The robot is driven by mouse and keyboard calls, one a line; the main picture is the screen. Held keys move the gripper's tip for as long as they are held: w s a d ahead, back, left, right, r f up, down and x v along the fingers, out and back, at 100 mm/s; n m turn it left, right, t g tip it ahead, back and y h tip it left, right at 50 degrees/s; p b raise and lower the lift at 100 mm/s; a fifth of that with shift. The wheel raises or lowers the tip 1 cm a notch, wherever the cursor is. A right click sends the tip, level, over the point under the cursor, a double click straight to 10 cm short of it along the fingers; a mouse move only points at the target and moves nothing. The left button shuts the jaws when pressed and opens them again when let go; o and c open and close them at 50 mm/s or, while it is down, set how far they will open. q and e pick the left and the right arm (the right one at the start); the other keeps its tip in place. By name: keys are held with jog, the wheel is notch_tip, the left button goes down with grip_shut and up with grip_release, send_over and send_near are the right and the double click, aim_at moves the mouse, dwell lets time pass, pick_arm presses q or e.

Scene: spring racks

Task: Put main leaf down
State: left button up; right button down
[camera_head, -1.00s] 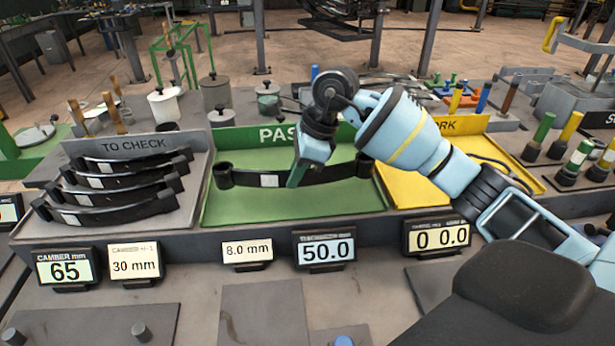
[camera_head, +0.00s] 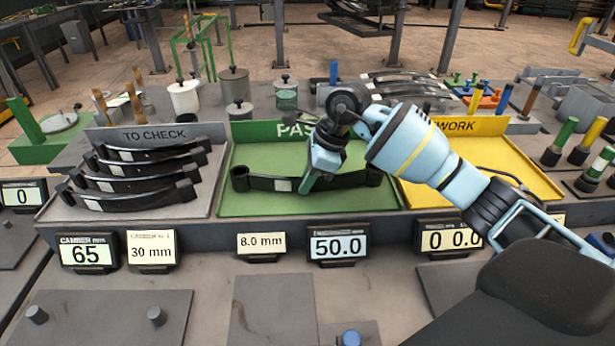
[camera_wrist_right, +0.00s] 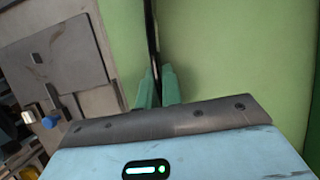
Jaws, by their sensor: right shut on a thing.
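The main leaf (camera_head: 350,179) is a dark curved spring with rolled eyes at both ends and a pale label left of its middle. It lies in or just above the green PASS tray (camera_head: 265,206); whether it touches the tray floor I cannot tell. My right gripper (camera_head: 308,185) is shut on the leaf near its middle, beside the label. In the right wrist view the green fingertips (camera_wrist_right: 156,88) pinch the leaf's thin dark edge (camera_wrist_right: 152,35), with the green tray around it. My left gripper is not in view.
Several dark leaves (camera_head: 140,175) are stacked in the TO CHECK tray (camera_head: 92,133) at left. The yellow tray (camera_head: 525,178) lies right, partly behind my right arm. Small displays (camera_head: 338,246) line the front edge. Cans (camera_head: 184,97) and posts stand behind the trays.

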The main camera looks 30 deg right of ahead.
jog(key=shift+r, duration=0.1)
jog(key=c, duration=1.9)
grip_release()
jog(key=o, duration=0.3)
jog(key=shift+o, duration=0.2)
jog(key=v, duration=1.1)
jog(key=shift+s+d+r, duration=0.15)
jog(key=shift+d+r, duration=0.05)
jog(key=shift+r, duration=0.15)
